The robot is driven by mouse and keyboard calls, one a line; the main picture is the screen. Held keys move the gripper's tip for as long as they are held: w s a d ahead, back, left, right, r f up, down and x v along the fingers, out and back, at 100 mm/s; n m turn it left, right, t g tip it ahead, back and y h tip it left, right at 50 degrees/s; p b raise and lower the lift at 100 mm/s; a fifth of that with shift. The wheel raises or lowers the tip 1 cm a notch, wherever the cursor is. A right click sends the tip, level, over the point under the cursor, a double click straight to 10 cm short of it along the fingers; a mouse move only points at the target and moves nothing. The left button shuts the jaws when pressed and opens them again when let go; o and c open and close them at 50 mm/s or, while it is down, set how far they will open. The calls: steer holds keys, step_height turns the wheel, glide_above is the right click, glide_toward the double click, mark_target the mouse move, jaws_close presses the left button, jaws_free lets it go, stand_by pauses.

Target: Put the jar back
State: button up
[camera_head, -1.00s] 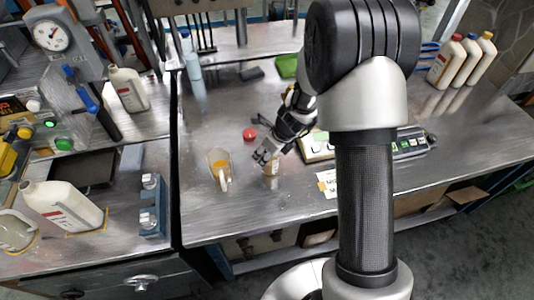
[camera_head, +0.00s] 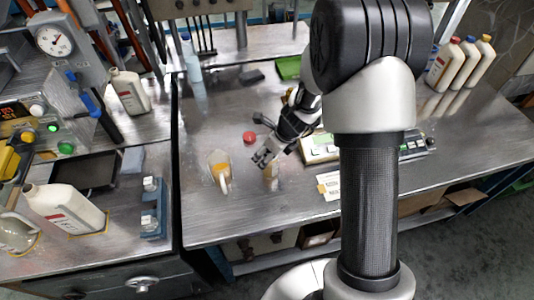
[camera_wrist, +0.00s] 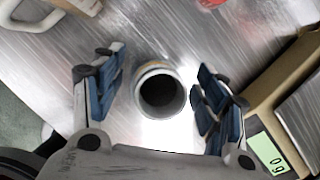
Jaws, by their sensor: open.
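A small round open-topped jar (camera_wrist: 161,94) stands upright on the metal bench, between my fingers in the wrist view. I look down into its dark mouth. In the head view the jar (camera_head: 272,178) is small, just below my fingertips. My gripper (camera_head: 264,157) is open, with its blue-padded fingers apart on both sides of the jar in the wrist view (camera_wrist: 163,95). Bare metal shows between each finger and the jar. I cannot tell how far the fingertips are above the bench.
A clear jug (camera_head: 219,170) with orange liquid and a white handle stands left of the jar. A red cap (camera_head: 249,138) lies behind. A scale (camera_head: 320,147) is close on the right; its display (camera_wrist: 276,152) reads 0 g. Bench in front is clear.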

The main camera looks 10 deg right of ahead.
steer(key=s+a+r+n+p, duration=0.1)
steer(key=s+r+n, duration=0.35)
steer(key=r, duration=0.35)
steer(key=s+a+r+n+p, duration=0.15)
steer(key=s+r+n, duration=0.3)
steer(key=r, duration=0.45)
steer(key=s+r+n+p, duration=0.2)
steer(key=s+r+n, duration=0.2)
steer(key=r+n, duration=0.3)
steer(key=s+d+r+n+h, duration=0.1)
steer(key=s+r+n, duration=0.2)
steer(key=s+n, duration=0.3)
steer(key=s+d+r+n+t+h, duration=0.1)
steer(key=s+d+r+n, duration=0.1)
steer(key=s+n, duration=0.5)
steer(key=shift+s+r+h, duration=0.3)
steer(key=shift+s+r, duration=0.35)
steer(key=shift+s, duration=0.55)
